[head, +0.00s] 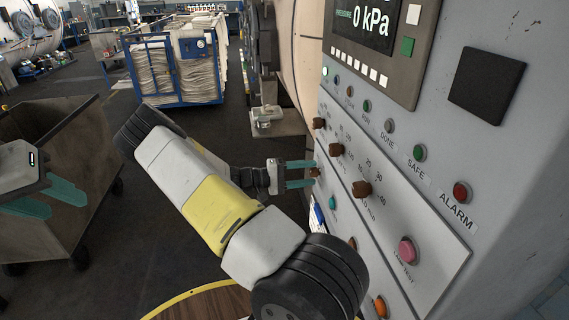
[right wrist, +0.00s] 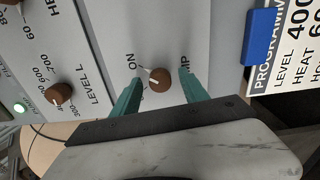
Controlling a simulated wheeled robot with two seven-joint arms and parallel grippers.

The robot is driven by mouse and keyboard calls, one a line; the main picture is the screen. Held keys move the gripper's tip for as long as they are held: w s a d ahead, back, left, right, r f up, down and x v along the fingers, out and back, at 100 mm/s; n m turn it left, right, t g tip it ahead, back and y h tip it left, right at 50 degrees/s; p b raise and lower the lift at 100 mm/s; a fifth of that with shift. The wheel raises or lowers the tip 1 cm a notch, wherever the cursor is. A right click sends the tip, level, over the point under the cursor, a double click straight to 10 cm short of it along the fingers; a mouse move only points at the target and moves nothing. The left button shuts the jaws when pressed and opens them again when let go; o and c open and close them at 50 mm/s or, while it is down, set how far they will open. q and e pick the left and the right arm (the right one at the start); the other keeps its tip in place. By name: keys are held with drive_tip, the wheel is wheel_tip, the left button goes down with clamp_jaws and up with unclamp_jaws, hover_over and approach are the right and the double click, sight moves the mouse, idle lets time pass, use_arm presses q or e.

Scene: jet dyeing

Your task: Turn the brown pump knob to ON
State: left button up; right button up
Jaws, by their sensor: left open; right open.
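The brown pump knob (right wrist: 158,79) sits on the grey panel, with "ON" printed to its left and the end of "PUMP" to its right in the right wrist view. Its pale mark faces the upper left there. My right gripper (right wrist: 157,92) is open, with one teal finger on each side of the knob; I cannot tell if they touch it. In the head view the right gripper (head: 301,174) reaches the panel at the small brown knob (head: 315,172). My left gripper (head: 47,199) is open and empty at the far left, away from the panel.
Other brown knobs (head: 361,188) and buttons, such as a pink one (head: 407,250), surround the spot on the panel. A blue clip (right wrist: 262,37) holds a program sheet nearby. A brown cart (head: 60,150) stands by my left gripper; a blue-framed trolley (head: 176,65) is behind.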

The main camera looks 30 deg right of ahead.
drive_tip(key=v, duration=0.7)
drive_tip(key=shift+a, duration=0.15)
